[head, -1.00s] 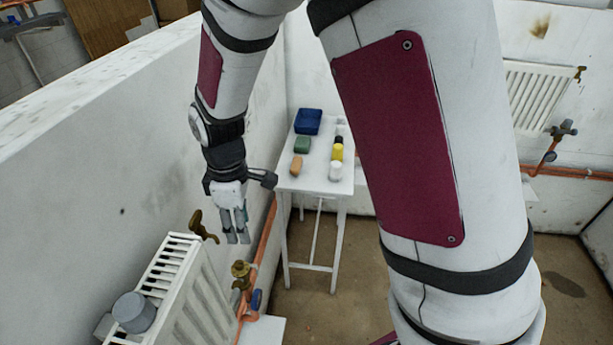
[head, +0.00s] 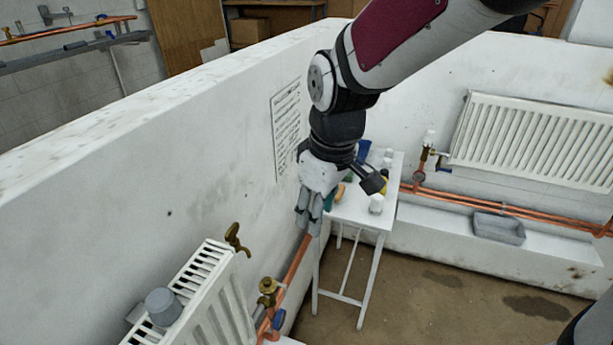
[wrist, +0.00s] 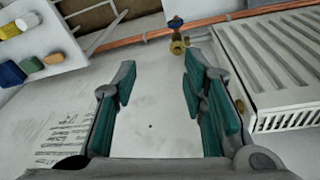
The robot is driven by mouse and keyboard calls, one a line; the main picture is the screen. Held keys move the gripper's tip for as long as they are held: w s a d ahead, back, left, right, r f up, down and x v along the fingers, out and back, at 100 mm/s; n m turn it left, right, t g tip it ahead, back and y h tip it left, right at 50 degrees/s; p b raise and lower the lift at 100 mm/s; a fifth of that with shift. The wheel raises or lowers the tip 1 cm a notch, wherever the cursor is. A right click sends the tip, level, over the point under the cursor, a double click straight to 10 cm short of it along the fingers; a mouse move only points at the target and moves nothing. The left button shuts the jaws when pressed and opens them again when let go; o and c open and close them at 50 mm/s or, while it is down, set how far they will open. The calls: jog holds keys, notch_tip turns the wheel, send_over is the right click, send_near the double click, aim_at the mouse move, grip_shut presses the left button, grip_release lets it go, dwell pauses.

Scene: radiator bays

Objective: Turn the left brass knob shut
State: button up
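Two brass fittings show by the near-left radiator (head: 228,300). One brass valve with a round top (head: 268,288) stands on the copper pipe beside the radiator, and it shows past my fingertips in the wrist view (wrist: 178,46). A lever-shaped brass fitting (head: 235,239) sits at the radiator's upper corner. I cannot tell for sure which one is the left knob. My gripper (head: 308,216) hangs by the white wall, beyond and above these fittings, touching neither. In the wrist view its green-padded fingers (wrist: 160,78) are apart with nothing between them.
A small white table (head: 352,213) with blocks and bottles stands just behind my gripper. A grey cylinder (head: 163,306) sits on the near radiator. Copper pipe (head: 297,262) runs low along the wall. Another radiator (head: 540,140) hangs at the back right. Floor is clear at lower right.

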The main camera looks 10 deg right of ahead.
jog(key=shift+s+d+r+m, duration=0.25)
jog(key=shift+s+r, duration=0.1)
jog(key=shift+r, duration=0.15)
jog(key=shift+s+d+r+m, duration=0.25)
jog(key=shift+s+r, duration=0.1)
jog(key=shift+r, duration=0.15)
